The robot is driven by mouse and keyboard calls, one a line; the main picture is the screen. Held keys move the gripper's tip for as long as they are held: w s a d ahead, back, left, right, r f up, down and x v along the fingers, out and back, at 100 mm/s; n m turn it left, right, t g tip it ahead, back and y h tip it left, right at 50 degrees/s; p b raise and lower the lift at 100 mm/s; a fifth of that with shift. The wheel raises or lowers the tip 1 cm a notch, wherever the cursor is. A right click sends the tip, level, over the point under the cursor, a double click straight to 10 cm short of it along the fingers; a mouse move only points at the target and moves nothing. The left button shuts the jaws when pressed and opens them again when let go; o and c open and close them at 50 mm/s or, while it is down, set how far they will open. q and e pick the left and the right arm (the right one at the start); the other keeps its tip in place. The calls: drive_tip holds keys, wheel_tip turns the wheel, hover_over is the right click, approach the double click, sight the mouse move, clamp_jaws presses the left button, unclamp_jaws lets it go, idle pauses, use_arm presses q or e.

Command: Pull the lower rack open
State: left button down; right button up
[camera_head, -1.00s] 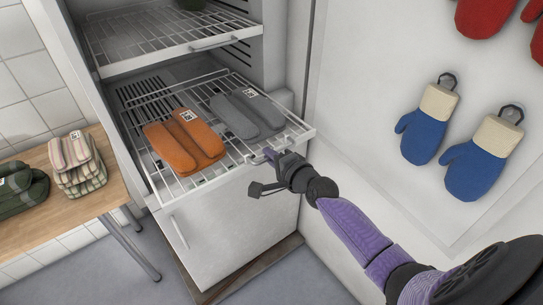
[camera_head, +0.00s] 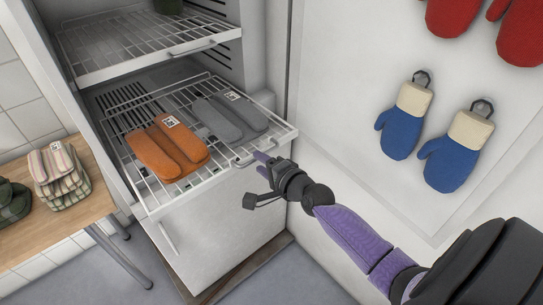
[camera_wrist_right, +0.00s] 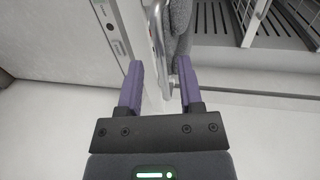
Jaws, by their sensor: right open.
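The lower rack (camera_head: 207,182) is a white wire shelf in the open white cabinet. It sticks out past the cabinet front, over a white drawer front, with orange and grey folded mitts on it. Its small handle (camera_head: 243,161) is at the right part of its front edge. My right gripper (camera_head: 261,163) is open just to the right of that handle. In the right wrist view, the open purple jaws (camera_wrist_right: 161,75) have a metal bar (camera_wrist_right: 157,38) showing between them, just beyond the tips. I cannot tell if they touch. My left gripper is out of view.
An upper wire rack (camera_head: 140,52) is above. The open door (camera_head: 330,110), with blue mitts (camera_head: 405,120) and red mitts (camera_head: 455,15), stands close on the right. A wooden table (camera_head: 85,205) with striped and green mitts is at the left.

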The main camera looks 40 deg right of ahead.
drive_tip(key=p+v, duration=0.1)
drive_tip(key=v, duration=0.6)
drive_tip(key=s+a+f+n+g+h, duration=0.15)
drive_tip(key=s+f+n+g, duration=0.3)
drive_tip(key=s+f, duration=0.6)
drive_tip(key=s+a+f+n+g, duration=0.2)
drive_tip(key=s+f+n+g, duration=0.25)
drive_tip(key=f, duration=1.05)
drive_tip(key=s+a+f+n+g, duration=0.2)
drive_tip(key=s+f+n, duration=0.1)
drive_tip(key=s, duration=0.3)
drive_tip(key=s+a+f+n+g, duration=0.2)
drive_tip(key=s+f+n, duration=0.1)
drive_tip(key=s, duration=0.4)
drive_tip(key=s+a+f+n+g+b, duration=0.1)
drive_tip(key=s+a+f+n+g, duration=0.1)
drive_tip(key=s, duration=0.4)
drive_tip(key=f+n, duration=0.1)
drive_tip(key=n, duration=0.1)
drive_tip(key=shift+s+n, duration=0.3)
drive_tip(key=shift+n, duration=0.1)
